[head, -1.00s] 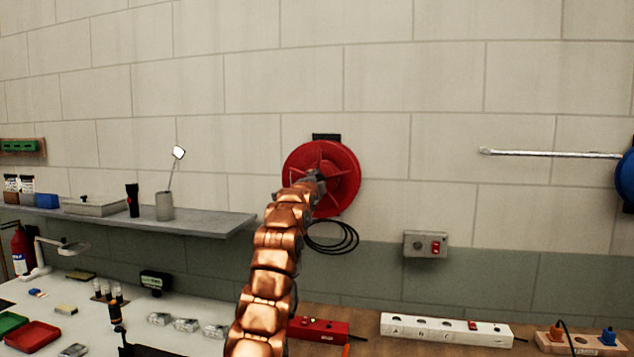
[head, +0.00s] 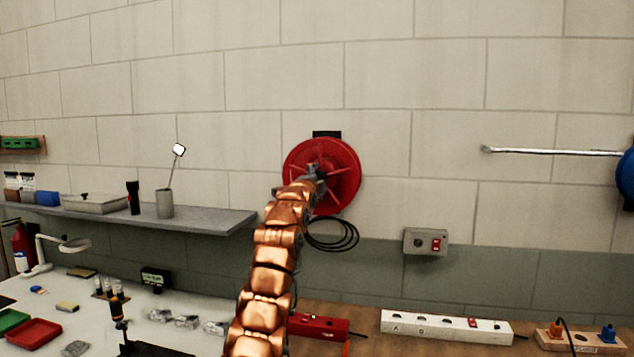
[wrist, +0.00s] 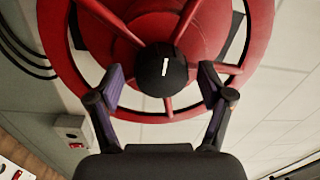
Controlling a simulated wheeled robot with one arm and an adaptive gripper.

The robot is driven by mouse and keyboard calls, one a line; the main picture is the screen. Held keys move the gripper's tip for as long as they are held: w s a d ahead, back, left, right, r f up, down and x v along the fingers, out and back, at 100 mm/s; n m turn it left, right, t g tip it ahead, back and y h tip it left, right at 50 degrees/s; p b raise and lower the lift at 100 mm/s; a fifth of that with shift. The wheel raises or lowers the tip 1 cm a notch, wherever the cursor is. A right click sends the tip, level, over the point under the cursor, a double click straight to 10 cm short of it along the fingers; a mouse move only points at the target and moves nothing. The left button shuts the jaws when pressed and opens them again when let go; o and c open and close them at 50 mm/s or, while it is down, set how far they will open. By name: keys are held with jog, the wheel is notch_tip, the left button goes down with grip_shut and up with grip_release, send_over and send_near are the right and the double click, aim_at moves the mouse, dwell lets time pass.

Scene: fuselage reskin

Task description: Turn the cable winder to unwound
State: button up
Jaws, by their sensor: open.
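The cable winder (head: 342,168) is a red spoked wheel mounted on the wall, with black cable loops (head: 333,236) hanging below it. In the wrist view the red winder (wrist: 259,40) fills the top, with a dark round hub (wrist: 160,70) bearing a short white mark. My gripper (wrist: 160,90) is open, its two fingers on either side of the hub, apart from it in the picture; whether they touch the spokes or rim I cannot tell. In the head view my gripper (head: 318,174) is in front of the wheel's middle, and my arm hides the winder's lower left.
A grey shelf (head: 215,220) with a cup and torch is to the left. A grey switch box (head: 425,242) is on the wall to the right. A white power strip (head: 446,328) lies on the bench below. The wall around the winder is mostly clear.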

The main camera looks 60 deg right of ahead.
jog(key=shift+a, duration=0.1)
jog(key=v, duration=0.7)
dwell(0.8)
jog(key=shift+s+a+f, duration=0.1)
dwell(0.5)
